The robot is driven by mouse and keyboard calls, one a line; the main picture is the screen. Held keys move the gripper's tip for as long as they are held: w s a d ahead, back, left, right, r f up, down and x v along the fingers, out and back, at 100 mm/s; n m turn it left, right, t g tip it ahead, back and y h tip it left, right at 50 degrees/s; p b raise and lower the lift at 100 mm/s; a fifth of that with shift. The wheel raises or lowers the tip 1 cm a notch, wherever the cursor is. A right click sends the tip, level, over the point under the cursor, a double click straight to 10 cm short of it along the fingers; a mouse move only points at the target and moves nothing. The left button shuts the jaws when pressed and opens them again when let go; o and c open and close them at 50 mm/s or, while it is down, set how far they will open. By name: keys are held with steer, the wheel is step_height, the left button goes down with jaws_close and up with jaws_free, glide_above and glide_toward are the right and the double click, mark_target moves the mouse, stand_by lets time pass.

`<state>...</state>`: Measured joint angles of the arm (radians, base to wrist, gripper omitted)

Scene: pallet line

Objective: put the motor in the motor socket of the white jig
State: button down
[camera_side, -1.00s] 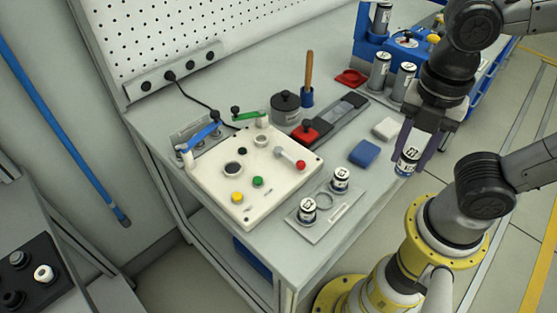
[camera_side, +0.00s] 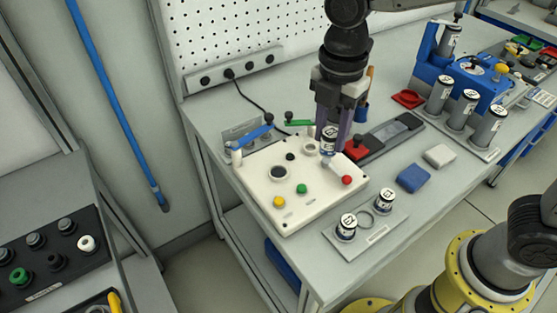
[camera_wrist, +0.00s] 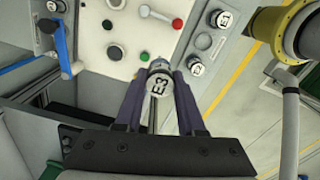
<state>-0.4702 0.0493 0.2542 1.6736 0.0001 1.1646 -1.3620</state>
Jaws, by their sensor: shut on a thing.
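The white jig (camera_side: 318,196) lies on the bench, with a dark round socket (camera_side: 278,172) and a ring-shaped opening (camera_side: 312,148) near its back. It also shows in the wrist view (camera_wrist: 88,22). My gripper (camera_side: 329,135) points down and is shut on a short cylinder with a white top (camera_wrist: 159,86), marked E3. I cannot tell whether this is the motor. In the side view the cylinder (camera_side: 328,144) is upright, close to the ring-shaped opening on its right, over the jig's back edge. Its height above the jig is unclear.
A blue clamp handle (camera_side: 254,136) and a green one (camera_side: 298,123) rise behind the jig. Several taller grey cylinders (camera_side: 438,95) stand by a blue fixture (camera_side: 478,82).

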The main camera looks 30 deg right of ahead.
steer(key=w+a+f, duration=0.1)
steer(key=w+f, duration=0.1)
steer(key=w, duration=0.1)
steer(key=w+a+f, duration=0.2)
steer(key=w+f, duration=0.1)
steer(key=w+a+f, duration=0.1)
steer(key=w+f, duration=0.2)
steer(key=shift+a, duration=0.25)
steer(key=shift+w+a+f, duration=0.1)
steer(key=shift+f, duration=1.6)
steer(key=shift+f, duration=0.15)
steer(key=c, duration=0.5)
jaws_free()
step_height(320, 180, up, 12)
steer(key=shift+r, duration=0.2)
